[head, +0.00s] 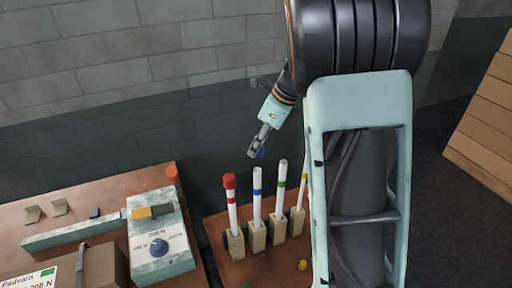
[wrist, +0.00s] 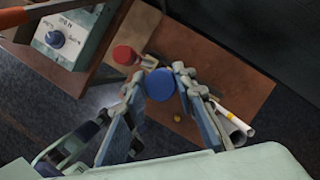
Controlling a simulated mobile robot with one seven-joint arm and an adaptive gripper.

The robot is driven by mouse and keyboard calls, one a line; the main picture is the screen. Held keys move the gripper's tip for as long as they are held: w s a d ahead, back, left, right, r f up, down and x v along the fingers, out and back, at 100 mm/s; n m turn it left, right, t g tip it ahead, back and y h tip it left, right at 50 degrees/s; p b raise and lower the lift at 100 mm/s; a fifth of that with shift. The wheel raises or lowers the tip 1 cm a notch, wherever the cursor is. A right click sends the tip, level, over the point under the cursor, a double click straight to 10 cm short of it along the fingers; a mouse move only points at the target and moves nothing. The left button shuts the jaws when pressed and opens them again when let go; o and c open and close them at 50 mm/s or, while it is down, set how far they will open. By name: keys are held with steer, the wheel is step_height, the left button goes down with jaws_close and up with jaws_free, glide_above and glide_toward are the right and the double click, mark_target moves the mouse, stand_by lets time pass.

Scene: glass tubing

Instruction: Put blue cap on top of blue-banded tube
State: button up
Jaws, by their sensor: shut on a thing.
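My gripper (head: 257,142) is shut on the blue cap (head: 261,153) and holds it in the air above the tube row. In the wrist view the blue cap (wrist: 160,86) shows as a round disc between the two fingertips (wrist: 157,80). The blue-banded tube (head: 257,182) is white and stands upright in a beige block, with its top bare, below the gripper in the head view. I cannot make it out clearly in the wrist view; the cap and fingers hide part of the row.
A red-capped tube (head: 231,203) stands left of it; green-banded (head: 281,193) and yellow-banded (head: 301,192) tubes stand right. A yellow cap (head: 302,265) and a green cap (head: 246,285) lie on the brown table. A box with a blue knob (head: 159,248) is at left.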

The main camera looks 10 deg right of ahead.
steer(key=b, duration=0.4)
glide_above(255, 169)
steer(key=f, duration=0.4)
steer(key=shift+s+d+f, duration=0.15)
steer(key=shift+s+d, duration=0.15)
steer(key=shift+f, duration=0.8)
steer(key=shift+f, duration=0.1)
stand_by(0.4)
steer(key=shift+f, duration=1.25)
stand_by(1.1)
stand_by(0.3)
steer(key=o, duration=0.8)
steer(key=shift+o, duration=0.6)
steer(key=o, duration=0.5)
steer(key=shift+c, duration=0.2)
